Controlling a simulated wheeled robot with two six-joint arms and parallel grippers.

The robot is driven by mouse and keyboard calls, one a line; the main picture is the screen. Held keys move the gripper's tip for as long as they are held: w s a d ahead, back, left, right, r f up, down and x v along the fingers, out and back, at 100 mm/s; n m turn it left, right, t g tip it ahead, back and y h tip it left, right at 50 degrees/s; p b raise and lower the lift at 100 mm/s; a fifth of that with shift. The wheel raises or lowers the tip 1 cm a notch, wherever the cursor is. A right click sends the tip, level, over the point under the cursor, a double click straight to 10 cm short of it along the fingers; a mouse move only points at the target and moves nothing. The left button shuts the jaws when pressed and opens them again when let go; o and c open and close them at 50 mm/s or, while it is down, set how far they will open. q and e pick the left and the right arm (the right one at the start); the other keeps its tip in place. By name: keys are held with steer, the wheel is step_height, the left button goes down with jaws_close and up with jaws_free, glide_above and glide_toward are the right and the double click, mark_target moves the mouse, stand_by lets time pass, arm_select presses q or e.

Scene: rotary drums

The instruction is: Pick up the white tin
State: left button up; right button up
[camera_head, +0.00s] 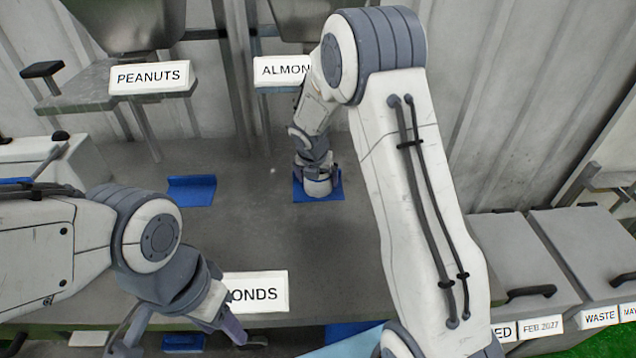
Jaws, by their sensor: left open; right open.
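The white tin (318,188) stands on a blue mat (299,195) on the grey table, below the ALMONDS sign. My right gripper (319,170) is right at the tin, reaching down from above and behind it. Its fingers are small in view and partly hidden, and I cannot tell whether they touch the tin; it is open. My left gripper (184,335) is at the lower left, open and empty, with its fingers spread near the table's front edge.
Another blue mat (191,190) lies empty to the left. Signs read PEANUTS (150,77) and ALMONDS (283,69), and a partly covered front sign (262,293) ends in ONDS. Grey lidded bins (580,250) stand at the right. The table's middle is clear.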

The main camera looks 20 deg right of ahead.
steer(key=shift+w+d+f, duration=0.1)
steer(key=shift+w+f, duration=0.05)
steer(key=shift+f, duration=0.4)
steer(key=shift+r, duration=0.1)
jaws_close()
